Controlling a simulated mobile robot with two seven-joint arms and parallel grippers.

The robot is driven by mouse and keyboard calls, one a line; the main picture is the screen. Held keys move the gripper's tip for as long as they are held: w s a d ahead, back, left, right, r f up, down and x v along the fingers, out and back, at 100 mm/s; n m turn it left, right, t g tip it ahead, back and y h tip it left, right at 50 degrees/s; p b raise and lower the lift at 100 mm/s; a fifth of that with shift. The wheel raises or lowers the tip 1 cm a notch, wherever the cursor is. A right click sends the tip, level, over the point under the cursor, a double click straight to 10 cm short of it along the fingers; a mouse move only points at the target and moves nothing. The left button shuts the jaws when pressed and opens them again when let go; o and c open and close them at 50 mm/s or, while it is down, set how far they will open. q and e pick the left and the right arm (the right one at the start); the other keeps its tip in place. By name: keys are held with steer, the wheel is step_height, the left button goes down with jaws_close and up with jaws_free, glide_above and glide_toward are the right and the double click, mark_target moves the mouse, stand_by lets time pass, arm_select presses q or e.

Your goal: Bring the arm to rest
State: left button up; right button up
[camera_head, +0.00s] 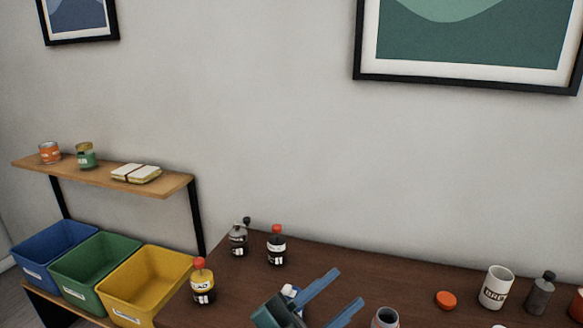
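My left gripper (349,286) shows at the bottom middle of the head view, over the dark brown table (340,262). Its two blue fingers point up and to the right and stand apart, with nothing visible between their tips. A small white and blue thing (290,291) shows beside the gripper body, partly hidden by it. The rest of the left arm is below the picture edge. My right gripper is not in view.
Bottles with red lids (276,247) (203,284) and a grey one (238,240) stand at the table's left. A grey jar (385,318), orange lid (446,299), white mug (495,288) and dark bottle (540,294) stand right. Blue, green and yellow bins (150,283) sit left.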

arm_select(q)
steer(key=w+a+f+n+t+y, duration=0.2)
steer(key=a+f+n+t+y, duration=0.55)
steer(key=f+n+y, duration=0.3)
steer(key=s+a+f+n+g+y, duration=0.3)
steer(key=s+a+f, duration=0.3)
steer(key=f, duration=0.3)
steer(key=s+a+f+n+g+y+p, duration=0.1)
steer(key=s+a+f+n+g+y, duration=0.3)
steer(key=f, duration=0.6)
steer(key=s+a+n+y, duration=0.1)
steer(key=s+a, duration=0.1)
steer(key=shift+s+a, duration=0.25)
steer(key=shift+a, duration=0.15)
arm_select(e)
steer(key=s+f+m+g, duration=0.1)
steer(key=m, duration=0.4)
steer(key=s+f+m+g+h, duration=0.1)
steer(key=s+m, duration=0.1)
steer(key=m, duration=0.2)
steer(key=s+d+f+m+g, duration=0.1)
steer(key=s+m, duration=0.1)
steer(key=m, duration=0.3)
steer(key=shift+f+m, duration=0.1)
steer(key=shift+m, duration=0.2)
